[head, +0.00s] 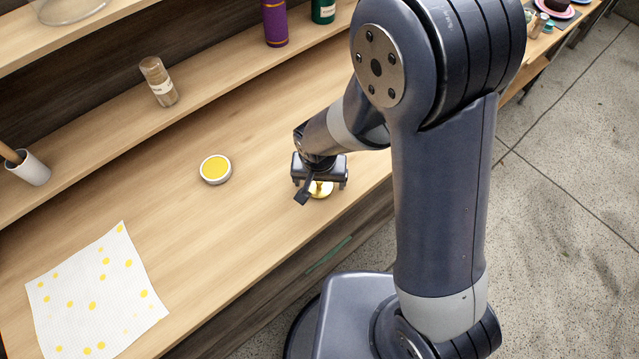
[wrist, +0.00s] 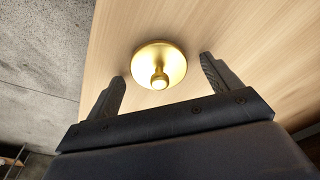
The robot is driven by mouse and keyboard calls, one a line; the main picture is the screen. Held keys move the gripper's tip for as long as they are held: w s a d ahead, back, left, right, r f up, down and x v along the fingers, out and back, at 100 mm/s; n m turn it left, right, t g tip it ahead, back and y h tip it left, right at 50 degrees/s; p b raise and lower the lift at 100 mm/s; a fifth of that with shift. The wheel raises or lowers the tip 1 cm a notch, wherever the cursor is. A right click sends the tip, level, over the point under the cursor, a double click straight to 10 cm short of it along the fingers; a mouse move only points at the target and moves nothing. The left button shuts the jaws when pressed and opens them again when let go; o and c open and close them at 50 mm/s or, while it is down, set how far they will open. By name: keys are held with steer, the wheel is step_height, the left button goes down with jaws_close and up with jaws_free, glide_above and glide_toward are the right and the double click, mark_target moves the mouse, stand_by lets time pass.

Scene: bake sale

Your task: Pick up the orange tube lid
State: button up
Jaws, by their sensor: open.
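No plainly orange lid shows in either view. A round gold piece with a small knob (head: 321,189) sits on the wooden counter, partly hidden by my gripper in the head view. In the wrist view the gold piece (wrist: 160,62) lies between and just beyond my two fingertips, knob toward the camera. My gripper (head: 319,180) is open above it, with a finger on either side; it also shows in the wrist view (wrist: 163,69). I cannot tell any contact. A flat round tin or lid with a yellow top (head: 215,169) lies to the left of my gripper.
A white cloth with yellow dots (head: 98,290) lies at the front left. On the raised shelf behind stand a white cup (head: 32,170), a jar with a cork-coloured top (head: 159,82), a purple bottle (head: 275,24) and a green container (head: 323,10).

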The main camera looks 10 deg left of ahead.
steer(key=shift+c, duration=0.2)
steer(key=c, duration=1)
steer(key=shift+r, duration=0.1)
